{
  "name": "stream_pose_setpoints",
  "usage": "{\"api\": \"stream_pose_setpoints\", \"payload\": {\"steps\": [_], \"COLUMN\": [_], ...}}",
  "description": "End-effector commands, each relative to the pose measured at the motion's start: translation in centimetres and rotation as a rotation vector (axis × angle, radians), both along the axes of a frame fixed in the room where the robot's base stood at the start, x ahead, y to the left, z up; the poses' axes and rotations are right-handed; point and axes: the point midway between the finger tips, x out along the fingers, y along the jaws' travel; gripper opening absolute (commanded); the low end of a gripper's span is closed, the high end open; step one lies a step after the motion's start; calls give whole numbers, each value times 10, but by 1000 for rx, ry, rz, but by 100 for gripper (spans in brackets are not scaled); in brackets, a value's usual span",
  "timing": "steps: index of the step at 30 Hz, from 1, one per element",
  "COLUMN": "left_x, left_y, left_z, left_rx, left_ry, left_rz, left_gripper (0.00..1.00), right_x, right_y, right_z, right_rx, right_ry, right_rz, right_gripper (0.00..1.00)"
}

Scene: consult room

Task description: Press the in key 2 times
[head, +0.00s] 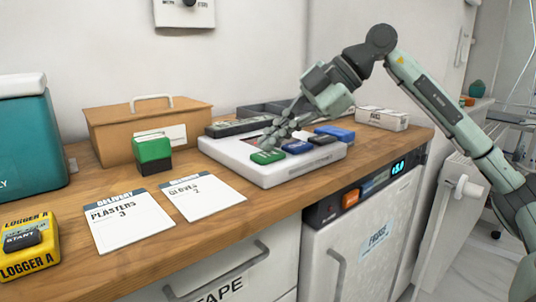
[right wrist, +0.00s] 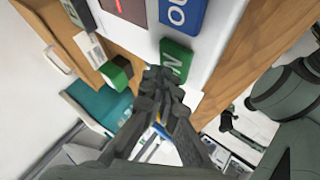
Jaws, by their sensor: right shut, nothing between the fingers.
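The in key is a green key (head: 267,157) at the front left of a white keypad unit (head: 315,167) on the wooden counter. In the right wrist view the green key (right wrist: 176,62) shows part of its lettering, next to a blue key (right wrist: 180,14) reading "OU". My right gripper (head: 268,139) is shut and empty, with its fingertips pointing down just above or at the green key. In the wrist view the fingertips (right wrist: 162,76) overlap the key's edge. I cannot tell if they touch it. My left gripper is not in view.
Two cards (head: 128,222), a green-topped stamp (head: 153,150), a brown box (head: 188,117) and a yellow logger (head: 28,255) stand to the left. A white box (head: 382,118) is at the right.

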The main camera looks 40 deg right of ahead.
Motion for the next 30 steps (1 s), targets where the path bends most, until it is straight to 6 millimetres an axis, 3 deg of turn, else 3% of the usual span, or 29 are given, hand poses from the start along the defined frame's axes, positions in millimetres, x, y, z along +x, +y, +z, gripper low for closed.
{"api": "stream_pose_setpoints", "payload": {"steps": [30], "left_x": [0], "left_y": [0], "left_z": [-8], "left_rx": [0], "left_ry": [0], "left_rz": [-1], "left_gripper": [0], "right_x": [0], "right_y": [0], "right_z": [-11], "right_rx": [-1], "right_ry": [2], "right_rz": [1], "right_gripper": [0]}}
